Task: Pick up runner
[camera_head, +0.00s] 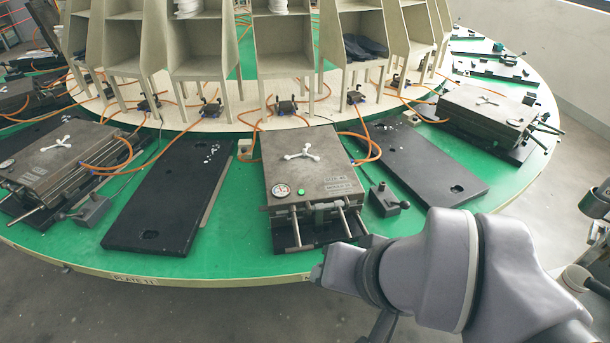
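A white three-pronged piece, which looks like the runner (303,152), lies flat on top of the closed grey metal mould (312,176) at the middle front of the carousel. Similar white pieces lie on the left mould (63,142) and on the right mould (487,100). My grey arm reaches in from the lower right, in front of the middle mould and apart from the runner. My gripper's fingers cannot be made out in this view.
The green round carousel (233,248) carries black plates (165,200) on both sides of the middle mould. Beige shelf stands (205,60) rise behind, one holding dark insoles (365,46).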

